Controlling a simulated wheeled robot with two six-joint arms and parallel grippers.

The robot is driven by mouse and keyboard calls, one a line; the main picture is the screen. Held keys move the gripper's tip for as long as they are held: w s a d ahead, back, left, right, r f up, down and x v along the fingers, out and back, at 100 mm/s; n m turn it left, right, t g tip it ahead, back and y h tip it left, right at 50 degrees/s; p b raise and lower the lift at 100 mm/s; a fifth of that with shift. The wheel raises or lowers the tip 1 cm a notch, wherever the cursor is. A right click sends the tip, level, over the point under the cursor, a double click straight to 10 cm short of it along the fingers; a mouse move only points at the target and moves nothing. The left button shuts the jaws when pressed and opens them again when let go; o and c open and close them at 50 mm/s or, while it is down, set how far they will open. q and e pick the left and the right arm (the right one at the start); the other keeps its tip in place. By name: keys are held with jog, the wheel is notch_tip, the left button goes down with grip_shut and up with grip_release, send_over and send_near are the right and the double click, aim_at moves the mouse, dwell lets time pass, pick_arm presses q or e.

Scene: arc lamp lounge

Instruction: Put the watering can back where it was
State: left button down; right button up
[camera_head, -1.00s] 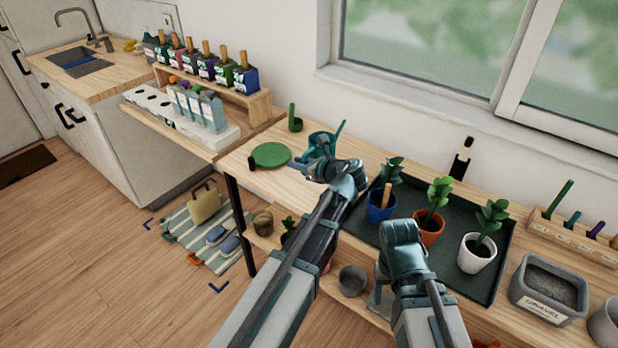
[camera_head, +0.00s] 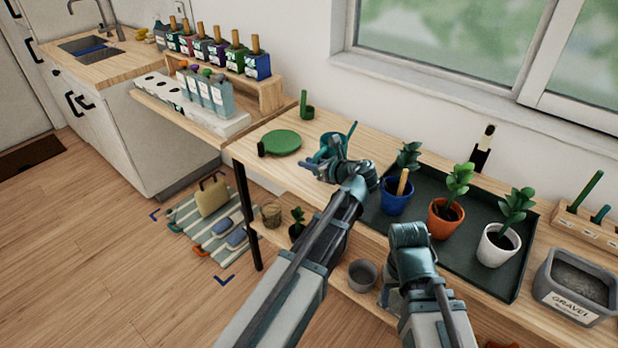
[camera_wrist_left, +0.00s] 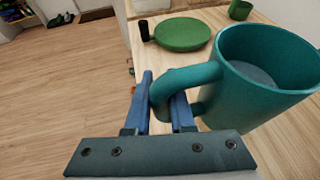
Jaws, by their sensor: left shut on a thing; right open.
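The watering can is teal, with a round open body and a loop handle (camera_wrist_left: 190,78). It also shows in the head view (camera_head: 333,146), at the back left part of the wooden table, partly hidden by my left gripper. My left gripper (camera_wrist_left: 163,100) is shut on the can's handle, with a blue finger on either side; it shows in the head view too (camera_head: 325,168). The can looks upright. I cannot tell whether it touches the table. My right gripper (camera_head: 408,234) is open and empty, in front of the dark tray; its fingertips are hard to see.
The dark tray (camera_head: 487,267) holds blue, orange and white plant pots on the right. A gravel bin (camera_head: 570,305) stands at far right.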

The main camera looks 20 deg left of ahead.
pick_arm(q)
jog(key=shift+f+b, duration=1.95)
jog(key=shift+r, duration=0.15)
jog(key=c, duration=1.2)
grip_release()
jog(key=shift+f, duration=0.2)
jog(key=o, duration=0.4)
jog(key=shift+o, duration=0.2)
jog(key=shift+r, duration=0.1)
